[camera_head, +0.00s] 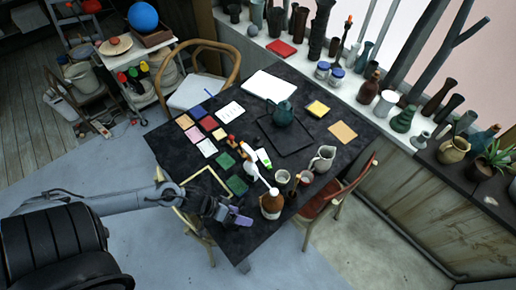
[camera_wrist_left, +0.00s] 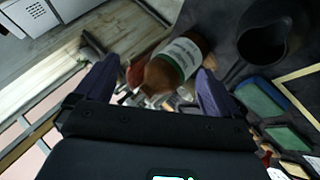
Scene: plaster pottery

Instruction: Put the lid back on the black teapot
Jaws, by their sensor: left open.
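My right gripper is not visible.
The brown bottle (camera_head: 271,205) stands right of my left gripper, near small cups and a pale jug (camera_head: 323,158). A wooden frame (camera_head: 211,186) and green tiles (camera_head: 237,185) lie flat nearby. Chairs border the table. Vases (camera_head: 368,92) line the shelf behind.

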